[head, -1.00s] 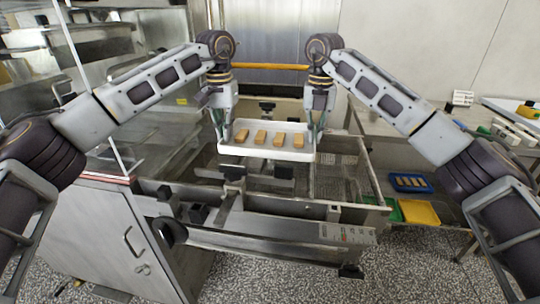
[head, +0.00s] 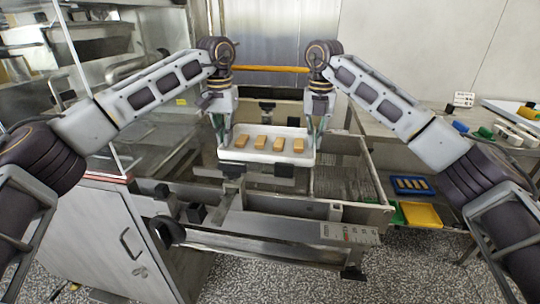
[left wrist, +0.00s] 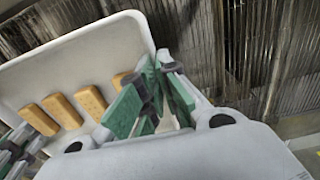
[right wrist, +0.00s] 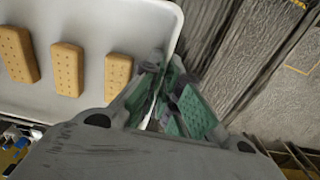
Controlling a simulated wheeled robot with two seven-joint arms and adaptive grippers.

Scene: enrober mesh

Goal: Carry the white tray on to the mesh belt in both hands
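The white tray (head: 238,156) is level in the head view, with several tan biscuits (head: 279,144) in a row on it. My left gripper (head: 220,132) is shut on its left end and my right gripper (head: 313,132) on its right end. In the left wrist view the green pads (left wrist: 150,97) pinch the tray rim. In the right wrist view the pads (right wrist: 168,108) straddle the rim too. The mesh belt (head: 343,181) shows as a grid inside the machine frame, below and right of the tray. The tray hides part of the machine; its exact height is unclear.
The machine's front rail (head: 265,232) runs below the tray. A steel cabinet (head: 100,235) and a clear panel (head: 90,80) stand at left. A blue tray of biscuits (head: 412,186) and a yellow tray (head: 421,214) lie at right, on a low shelf.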

